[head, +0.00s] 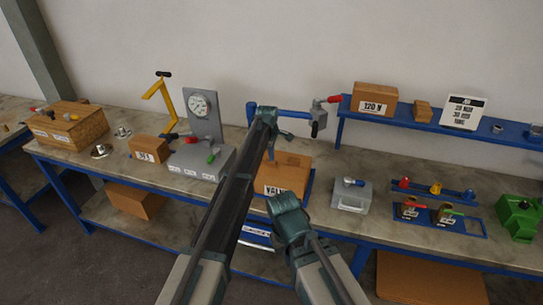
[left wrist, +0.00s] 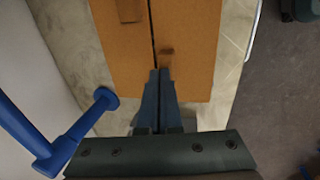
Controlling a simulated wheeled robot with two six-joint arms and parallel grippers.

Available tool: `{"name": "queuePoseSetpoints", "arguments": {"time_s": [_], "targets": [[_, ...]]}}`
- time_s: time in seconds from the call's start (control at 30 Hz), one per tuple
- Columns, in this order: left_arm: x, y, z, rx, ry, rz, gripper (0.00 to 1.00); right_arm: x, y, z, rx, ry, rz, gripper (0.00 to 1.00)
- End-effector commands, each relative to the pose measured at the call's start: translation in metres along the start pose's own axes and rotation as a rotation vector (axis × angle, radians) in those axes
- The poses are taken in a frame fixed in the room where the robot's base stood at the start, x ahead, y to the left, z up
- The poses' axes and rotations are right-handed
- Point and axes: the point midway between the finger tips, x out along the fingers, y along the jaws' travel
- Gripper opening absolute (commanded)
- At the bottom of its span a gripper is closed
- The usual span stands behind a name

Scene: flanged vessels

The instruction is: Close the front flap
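The cardboard box (head: 268,185) with a white label stands on the bench, partly hidden behind my left arm. In the left wrist view its top shows two brown flaps with a dark seam between them. The front flap (left wrist: 197,50) is on the floor side and looks about level with the back flap (left wrist: 115,60); a slight tilt cannot be told. My left gripper (head: 270,157) points down at the box top. Its fingers (left wrist: 158,75) are together at the seam, with nothing visible between them; contact is unclear.
A blue shelf (head: 440,127) with a 120 V box (head: 374,98) is behind to the right. A blue post (left wrist: 50,150) is near my left gripper. A grey case (head: 351,196) stands right of the box, and a gauge stand (head: 203,115) stands left.

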Motion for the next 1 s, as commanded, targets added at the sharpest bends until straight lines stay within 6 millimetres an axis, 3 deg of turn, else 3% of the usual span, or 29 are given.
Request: {"name": "queuePoseSetpoints", "arguments": {"time_s": [0.47, 1.0], "targets": [[0.001, 0.000, 0.001, 0.000, -0.001, 0.002, 0.00, 0.001, 0.000, 0.000, 0.000, 0.000, 0.000, 0.00], [0.000, -0.020, 0.001, 0.001, -0.002, -0.005, 0.00, 0.004, 0.000, 0.000, 0.000, 0.000, 0.000, 0.00]]}}
